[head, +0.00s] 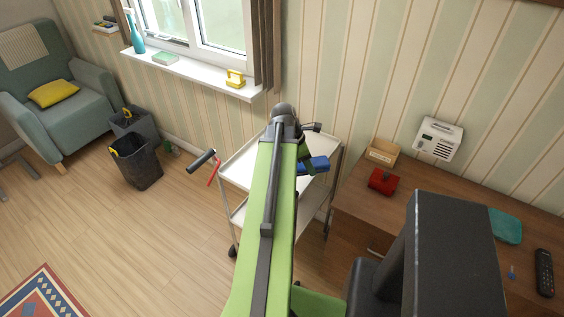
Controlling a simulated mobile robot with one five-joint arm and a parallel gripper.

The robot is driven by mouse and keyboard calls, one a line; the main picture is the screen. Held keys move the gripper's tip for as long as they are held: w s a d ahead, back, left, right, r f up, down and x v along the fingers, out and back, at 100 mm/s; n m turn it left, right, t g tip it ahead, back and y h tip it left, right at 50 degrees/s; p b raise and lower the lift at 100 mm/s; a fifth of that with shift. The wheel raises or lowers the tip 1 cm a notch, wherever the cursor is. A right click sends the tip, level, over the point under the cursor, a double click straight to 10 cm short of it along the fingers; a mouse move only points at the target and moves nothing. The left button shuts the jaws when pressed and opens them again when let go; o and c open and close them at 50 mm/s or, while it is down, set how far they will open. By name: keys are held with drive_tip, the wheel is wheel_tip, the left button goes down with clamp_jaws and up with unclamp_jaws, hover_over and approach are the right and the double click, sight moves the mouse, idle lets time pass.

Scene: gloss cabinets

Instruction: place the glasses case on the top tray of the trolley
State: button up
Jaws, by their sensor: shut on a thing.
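The white trolley (240,173) stands by the wall beyond my arm, with its top tray in view and a lower shelf beneath. My green arm covers the middle of it. A blue object (318,163), which looks like the glasses case, is at my gripper (306,168), over the right part of the top tray. My gripper is shut on it. The fingertips are small and partly hidden by my arm. I cannot tell whether the case touches the tray or is above it.
A wooden desk (360,215) right of the trolley bears a red object (383,181), a small wooden box (382,152), a teal item (505,226) and a remote (543,272). Dark bins (138,165) and an armchair (55,85) stand left.

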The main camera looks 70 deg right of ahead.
drive_tip(key=w+f+b, duration=0.2)
drive_tip(key=w, duration=0.1)
drive_tip(key=w+f+b, duration=0.2)
drive_tip(key=w, duration=0.2)
drive_tip(key=w+f+b, duration=0.2)
drive_tip(key=w+f, duration=0.1)
drive_tip(key=w, duration=0.1)
drive_tip(key=shift+w+a+b, duration=0.1)
drive_tip(key=shift+b, duration=0.25)
drive_tip(key=shift+w, duration=0.3)
wheel_tip(320, 180, down, 4)
drive_tip(key=b, duration=0.4)
drive_tip(key=shift+f, duration=0.2)
drive_tip(key=shift+r, duration=0.2)
drive_tip(key=shift+f, duration=0.1)
drive_tip(key=o, duration=1)
drive_tip(key=shift+f, duration=0.1)
drive_tip(key=shift+c, duration=0.2)
drive_tip(key=shift+o, duration=0.9)
